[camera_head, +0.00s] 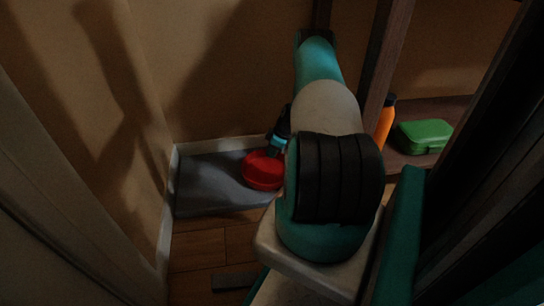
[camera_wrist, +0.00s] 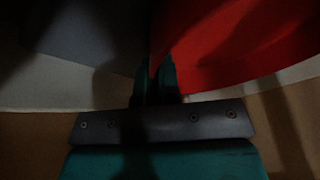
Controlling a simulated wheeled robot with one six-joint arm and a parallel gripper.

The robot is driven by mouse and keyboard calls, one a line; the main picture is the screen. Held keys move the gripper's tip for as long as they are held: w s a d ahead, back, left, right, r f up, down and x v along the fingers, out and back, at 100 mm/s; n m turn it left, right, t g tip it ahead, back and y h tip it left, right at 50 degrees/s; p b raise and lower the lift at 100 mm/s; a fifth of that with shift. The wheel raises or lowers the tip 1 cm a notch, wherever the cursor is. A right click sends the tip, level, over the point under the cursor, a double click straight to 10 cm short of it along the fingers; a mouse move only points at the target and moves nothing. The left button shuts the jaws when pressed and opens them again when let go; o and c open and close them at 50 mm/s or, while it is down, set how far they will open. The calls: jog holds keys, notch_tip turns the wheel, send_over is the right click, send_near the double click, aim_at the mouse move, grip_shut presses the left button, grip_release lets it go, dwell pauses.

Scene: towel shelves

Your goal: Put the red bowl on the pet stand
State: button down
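The red bowl (camera_head: 263,172) is at the right part of the grey pet stand (camera_head: 203,188), low in the corner by the wall. I cannot tell whether it rests on the stand or hangs just above it. My gripper (camera_head: 275,148) reaches down to the bowl's far edge. In the wrist view the red bowl (camera_wrist: 235,45) fills the upper right. There the fingertips of my gripper (camera_wrist: 158,78) are close together with the bowl's edge between them. The grey surface of the stand (camera_wrist: 90,35) shows at the upper left. The wrist view is dark.
Walls with white skirting close in the corner behind and left of the stand. A wooden shelf unit at the right holds an orange bottle (camera_head: 385,122) and a green box (camera_head: 423,136). Bare wooden floor (camera_head: 197,250) lies in front of the stand.

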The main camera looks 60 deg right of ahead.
jog(key=shift+r, duration=0.1)
jog(key=shift+f, duration=0.2)
jog(key=c, duration=1.3)
grip_release()
jog(key=shift+c, duration=0.2)
jog(key=shift+r, duration=0.1)
